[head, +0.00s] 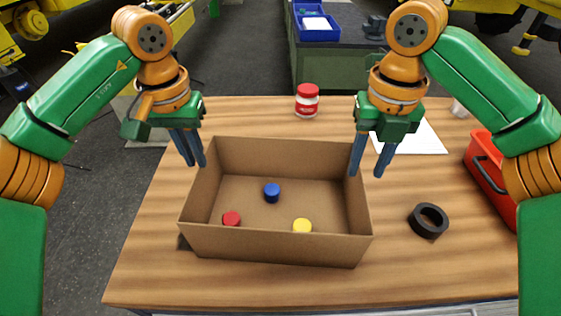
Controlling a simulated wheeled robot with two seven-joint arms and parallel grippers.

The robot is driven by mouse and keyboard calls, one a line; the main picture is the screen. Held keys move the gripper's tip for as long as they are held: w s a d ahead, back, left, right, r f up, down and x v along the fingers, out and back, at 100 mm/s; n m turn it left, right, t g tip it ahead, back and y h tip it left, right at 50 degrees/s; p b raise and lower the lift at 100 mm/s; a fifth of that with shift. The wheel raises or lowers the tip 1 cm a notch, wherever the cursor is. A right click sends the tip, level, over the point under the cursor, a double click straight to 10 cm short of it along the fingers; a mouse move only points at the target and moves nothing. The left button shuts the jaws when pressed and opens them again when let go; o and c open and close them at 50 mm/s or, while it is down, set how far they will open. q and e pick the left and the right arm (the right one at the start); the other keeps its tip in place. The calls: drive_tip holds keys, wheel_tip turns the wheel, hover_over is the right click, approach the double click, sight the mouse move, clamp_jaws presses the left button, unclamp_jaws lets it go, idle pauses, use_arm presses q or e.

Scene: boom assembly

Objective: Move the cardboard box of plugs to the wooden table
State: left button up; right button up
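The open cardboard box (275,246) stands on the wooden table (140,276), near its middle. Inside it lie a blue plug (271,192), a red plug (232,218) and a yellow plug (302,226). My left gripper (196,164) is at the box's back left corner, fingers pointing down with a small gap between them. My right gripper (366,174) is at the right wall near the back corner, its fingers apart. One right finger seems to overlap the wall; whether either gripper touches the box is unclear. Nothing shows clasped in either gripper.
A red-lidded jar (307,101) stands behind the box. White paper (420,138) lies at the back right. A black ring (428,220) and a red toolbox (487,175) are to the right. A blue bin (316,24) sits on a cabinet beyond. The table's front left is clear.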

use_arm(q)
wheel_tip(320, 180, down, 2)
drive_tip(key=s+f+g, duration=0.1)
drive_tip(key=s, duration=0.1)
hover_over(212, 208)
drive_tip(key=shift+m, duration=0.3)
wheel_tip(212, 208, down, 6)
drive_tip(key=shift+w+a, duration=0.1)
use_arm(e)
wheel_tip(212, 208, down, 7)
drive_tip(key=shift+f, duration=0.15)
use_arm(q)
drive_tip(key=shift+s+f, duration=0.15)
drive_tip(key=shift+s, duration=0.1)
use_arm(e)
drive_tip(key=shift+s+d+f, duration=0.1)
drive_tip(key=shift+s+f, duration=0.1)
drive_tip(key=shift+s, duration=0.1)
use_arm(q)
drive_tip(key=shift+w, duration=0.15)
drive_tip(key=shift+c, duration=0.4)
use_arm(e)
drive_tip(key=shift+w, duration=0.15)
drive_tip(key=shift+c, duration=0.4)
use_arm(q)
clamp_jaws()
use_arm(e)
clamp_jaws()
use_arm(q)
drive_tip(key=shift+w, duration=0.1)
